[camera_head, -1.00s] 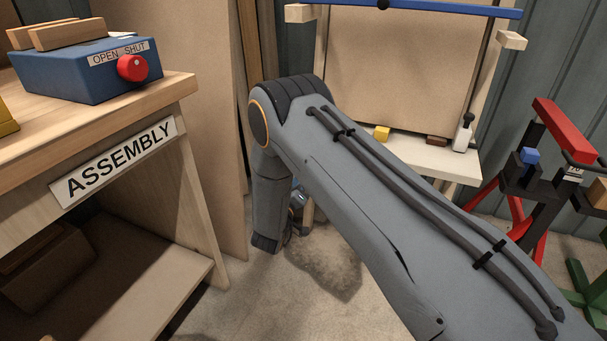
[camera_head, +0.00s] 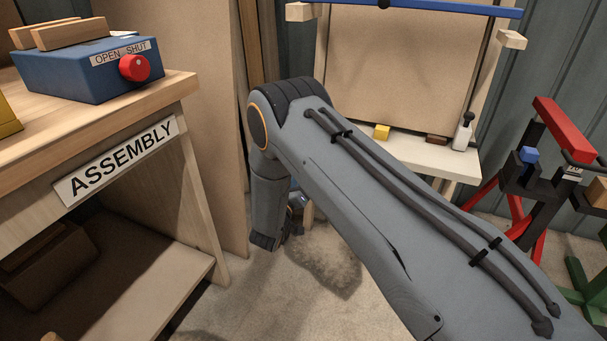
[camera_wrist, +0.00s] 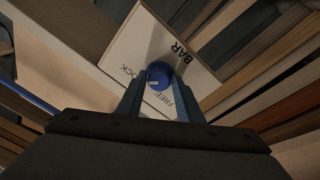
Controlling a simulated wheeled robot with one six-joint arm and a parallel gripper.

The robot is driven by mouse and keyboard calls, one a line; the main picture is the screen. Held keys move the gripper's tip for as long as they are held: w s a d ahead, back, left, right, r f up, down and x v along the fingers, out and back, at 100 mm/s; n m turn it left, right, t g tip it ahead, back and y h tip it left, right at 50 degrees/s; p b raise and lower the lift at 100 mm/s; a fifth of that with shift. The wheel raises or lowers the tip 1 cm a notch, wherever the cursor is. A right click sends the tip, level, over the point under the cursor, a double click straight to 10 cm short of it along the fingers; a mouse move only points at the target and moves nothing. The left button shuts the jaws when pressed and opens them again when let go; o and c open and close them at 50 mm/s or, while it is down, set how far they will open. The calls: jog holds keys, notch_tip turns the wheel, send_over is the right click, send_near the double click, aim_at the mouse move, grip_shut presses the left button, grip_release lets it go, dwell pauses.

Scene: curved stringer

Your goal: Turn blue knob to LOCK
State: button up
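The blue knob (camera_wrist: 160,75) sits on a pale panel (camera_wrist: 141,40) in the wrist view. The panel reads "BAR", "FREE" and a partly hidden word ending in "OCK". A small pale mark shows on the knob's lower-left side. My gripper (camera_wrist: 160,82) has one finger on each side of the knob, with the fingertips close to its edges. I cannot tell whether they touch it. The left finger covers part of the panel's lettering. In the head view my arm hangs down at its far end, and the knob cannot be made out.
A workbench marked "ASSEMBLY" (camera_head: 121,160) stands at left, bearing a blue box (camera_head: 70,75) with a red knob (camera_head: 134,67). A white shelf (camera_head: 405,153) is behind my arm. A red and black stand (camera_head: 540,170) is at right.

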jog(key=shift+o, duration=1.3)
jog(key=p+v, duration=0.1)
jog(key=v, duration=0.6)
jog(key=shift+s, duration=0.4)
jog(key=shift+a, duration=0.15)
